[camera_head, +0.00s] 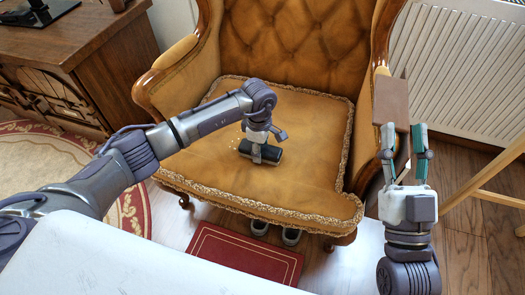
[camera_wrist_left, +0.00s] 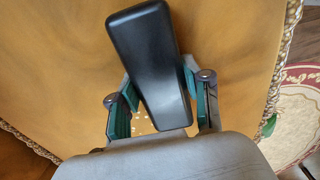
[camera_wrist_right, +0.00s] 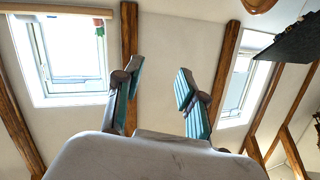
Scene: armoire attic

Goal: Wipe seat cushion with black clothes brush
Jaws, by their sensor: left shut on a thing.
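The seat cushion (camera_head: 300,115) is tan-gold with a braided trim, on a tufted wingback armchair; it also fills much of the left wrist view (camera_wrist_left: 60,80). My left gripper (camera_head: 257,148) points down over the middle of the cushion, shut on the black clothes brush (camera_head: 268,154). The brush shows as a smooth black block between the fingers in the left wrist view (camera_wrist_left: 152,60). Its underside is hidden, so I cannot tell whether it touches the cushion. Small pale crumbs (camera_head: 236,149) lie just left of the brush. My right gripper (camera_head: 404,130) is open, empty and pointing up, right of the chair.
A wooden desk (camera_head: 60,40) stands at the left and a white radiator (camera_head: 460,60) at the right. A light wooden stand (camera_head: 490,180) is at the right edge.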

